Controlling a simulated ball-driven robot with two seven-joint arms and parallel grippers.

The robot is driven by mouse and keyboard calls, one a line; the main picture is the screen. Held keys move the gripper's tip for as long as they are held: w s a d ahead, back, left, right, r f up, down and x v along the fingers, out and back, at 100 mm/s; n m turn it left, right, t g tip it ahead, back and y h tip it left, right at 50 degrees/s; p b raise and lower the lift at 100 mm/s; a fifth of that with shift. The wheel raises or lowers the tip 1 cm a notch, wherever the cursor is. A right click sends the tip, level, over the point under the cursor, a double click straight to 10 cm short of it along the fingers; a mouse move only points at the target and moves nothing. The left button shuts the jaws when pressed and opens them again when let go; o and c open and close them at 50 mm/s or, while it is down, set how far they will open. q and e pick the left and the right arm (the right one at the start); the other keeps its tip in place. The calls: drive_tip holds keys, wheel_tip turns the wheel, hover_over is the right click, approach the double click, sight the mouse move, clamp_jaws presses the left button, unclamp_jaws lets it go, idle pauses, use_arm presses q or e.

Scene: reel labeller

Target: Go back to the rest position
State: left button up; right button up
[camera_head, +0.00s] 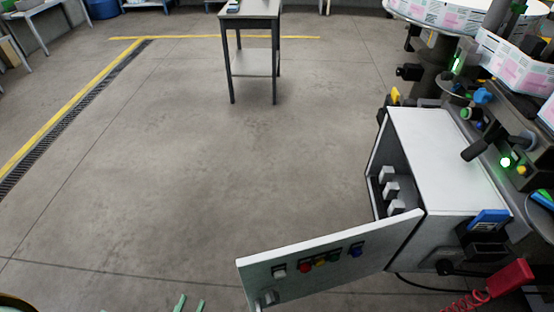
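The rest of that arm is out of the picture. My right gripper is not in view.
A white control cabinet (440,160) stands at right, its door (330,260) swung open toward the lower middle. The labelling machine (490,90) with label reels is behind it. A red handle (508,278) with a coiled cord is at lower right.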

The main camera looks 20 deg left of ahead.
use_arm(q)
drive_tip(key=w+a+r+m+g+h, duration=0.1)
drive_tip(key=w+a+m+h, duration=0.2)
drive_tip(key=a, duration=0.5)
drive_tip(key=w+a+r+m+g+h, duration=0.1)
drive_tip(key=a+r+m+h, duration=0.1)
drive_tip(key=a+m, duration=0.5)
drive_tip(key=s+a+f+n+g+y, duration=0.1)
drive_tip(key=s+a+f+g+y, duration=0.2)
drive_tip(key=f, duration=0.4)
drive_tip(key=s+a+f+n+g+y, duration=0.1)
drive_tip(key=s+a+f+n+g, duration=0.1)
drive_tip(key=s+a+f+g, duration=0.35)
drive_tip(key=s+a+f+n+g+y, duration=0.1)
drive_tip(key=s+a+f+g+y, duration=0.1)
drive_tip(key=s+a+f+g, duration=0.4)
drive_tip(key=s+a+f+n+g+y, duration=0.1)
drive_tip(key=s+a+f+y, duration=0.15)
drive_tip(key=s, duration=0.65)
drive_tip(key=s+d+f+n+h, duration=0.1)
drive_tip(key=d+f, duration=0.3)
drive_tip(key=d, duration=1.3)
drive_tip(key=s+d+f+h, duration=0.2)
drive_tip(key=d+f+h, duration=0.1)
drive_tip(key=d, duration=1.4)
drive_tip(key=shift+f+n+h, duration=0.4)
drive_tip(key=shift+h, duration=0.15)
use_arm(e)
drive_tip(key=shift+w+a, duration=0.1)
